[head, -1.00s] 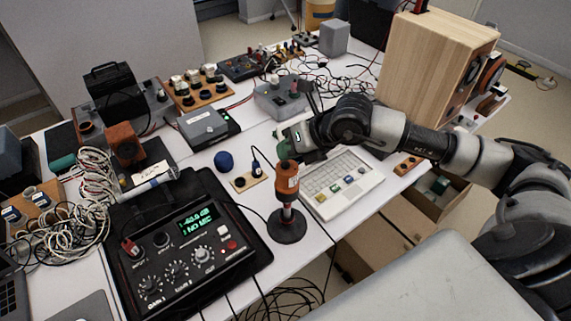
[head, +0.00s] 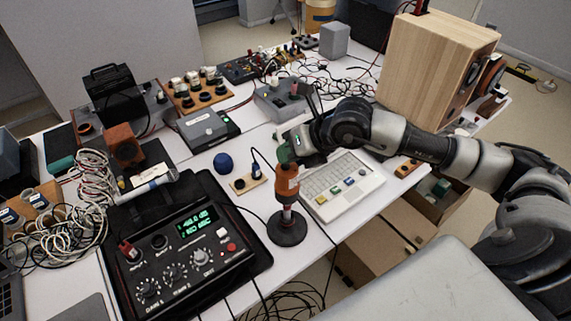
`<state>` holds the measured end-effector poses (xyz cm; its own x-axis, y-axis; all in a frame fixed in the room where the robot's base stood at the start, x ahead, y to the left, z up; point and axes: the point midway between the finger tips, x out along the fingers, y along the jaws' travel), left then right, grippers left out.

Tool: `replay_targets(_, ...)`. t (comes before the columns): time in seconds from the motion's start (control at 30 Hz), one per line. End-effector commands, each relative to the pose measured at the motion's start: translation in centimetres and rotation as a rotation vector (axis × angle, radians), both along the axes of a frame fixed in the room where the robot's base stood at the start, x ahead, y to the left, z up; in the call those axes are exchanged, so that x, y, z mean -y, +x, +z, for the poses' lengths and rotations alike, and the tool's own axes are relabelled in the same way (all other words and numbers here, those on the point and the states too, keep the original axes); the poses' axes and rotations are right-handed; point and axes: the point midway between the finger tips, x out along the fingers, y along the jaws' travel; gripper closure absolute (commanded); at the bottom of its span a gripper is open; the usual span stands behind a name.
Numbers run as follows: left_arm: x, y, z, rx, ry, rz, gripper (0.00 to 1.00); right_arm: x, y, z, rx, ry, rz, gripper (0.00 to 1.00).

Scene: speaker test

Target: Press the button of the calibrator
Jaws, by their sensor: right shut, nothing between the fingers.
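An orange cylindrical device (head: 286,188), which looks like the calibrator, stands upright on a black round base (head: 287,228) at the table's front edge. Its button cannot be made out. My right gripper (head: 286,154) is shut and empty at the top of the orange device, reaching in from the right. I cannot tell whether it touches the device. A green patch shows at its fingertips. My left gripper is out of view.
A black recorder (head: 182,262) with a lit display lies left of the device, and a white keyboard unit (head: 341,184) lies right. A blue knob-like object (head: 223,162) stands behind. A wooden speaker (head: 436,72) stands at the back right. Cables cross the table.

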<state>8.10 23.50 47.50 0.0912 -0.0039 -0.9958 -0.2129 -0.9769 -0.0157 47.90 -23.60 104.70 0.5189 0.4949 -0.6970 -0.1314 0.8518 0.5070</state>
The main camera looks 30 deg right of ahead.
Motion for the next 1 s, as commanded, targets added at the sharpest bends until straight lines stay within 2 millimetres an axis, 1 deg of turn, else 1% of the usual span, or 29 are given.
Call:
replay_targets(0.53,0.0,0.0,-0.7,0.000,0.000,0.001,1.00,0.0,0.0,-0.6,0.000,0.000,0.000,1.00)
replay_targets(0.67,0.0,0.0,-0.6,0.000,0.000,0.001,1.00,0.0,0.0,-0.5,-0.001,0.000,0.001,1.00)
replay_targets(0.77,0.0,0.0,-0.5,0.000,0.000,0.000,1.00,0.0,0.0,-0.2,0.000,0.000,0.000,1.00)
replay_targets(1.0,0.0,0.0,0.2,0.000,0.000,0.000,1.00,0.0,0.0,1.1,0.000,-0.001,0.001,1.00)
